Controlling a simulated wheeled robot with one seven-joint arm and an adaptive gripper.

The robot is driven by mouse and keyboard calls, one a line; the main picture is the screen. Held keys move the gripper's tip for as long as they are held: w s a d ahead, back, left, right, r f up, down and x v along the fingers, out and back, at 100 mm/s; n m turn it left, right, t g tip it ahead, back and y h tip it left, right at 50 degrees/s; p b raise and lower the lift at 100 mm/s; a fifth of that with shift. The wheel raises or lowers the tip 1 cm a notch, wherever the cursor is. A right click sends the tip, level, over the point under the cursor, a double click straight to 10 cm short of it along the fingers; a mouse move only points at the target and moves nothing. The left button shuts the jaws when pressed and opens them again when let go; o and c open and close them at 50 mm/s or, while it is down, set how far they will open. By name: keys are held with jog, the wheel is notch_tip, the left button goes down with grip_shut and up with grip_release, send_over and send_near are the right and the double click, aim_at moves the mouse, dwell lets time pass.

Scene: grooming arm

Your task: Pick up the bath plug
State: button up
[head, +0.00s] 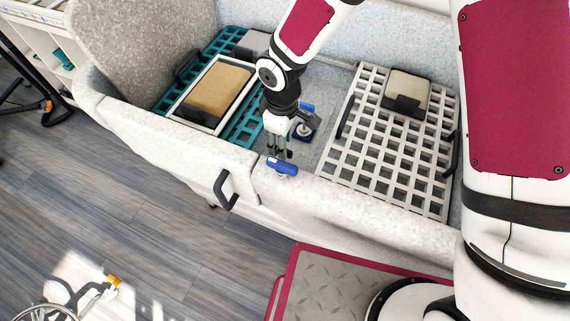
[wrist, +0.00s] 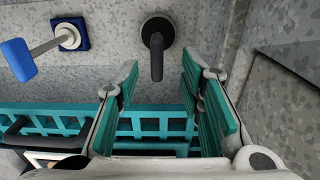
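A round black piece with an upright bar-like handle (wrist: 157,35), which looks like the bath plug, is on the grey speckled tub surface in the wrist view. It lies beyond the gap between my fingertips, and I cannot see it clearly in the head view. My gripper (wrist: 160,88) is open, with teal pads and nothing between its fingers. In the head view my gripper (head: 280,152) points down into the tub, close to its front wall.
A blue square base with a white ring (wrist: 72,35) carries a rod with a blue handle (wrist: 16,60). A blue piece (head: 283,166) is by the front rim. A teal grate (head: 245,125) and a white grate (head: 370,150) flank my gripper.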

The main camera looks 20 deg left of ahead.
jog(key=shift+w+d+f, duration=0.1)
jog(key=shift+w+f, duration=0.05)
jog(key=shift+f, duration=2.95)
grip_shut()
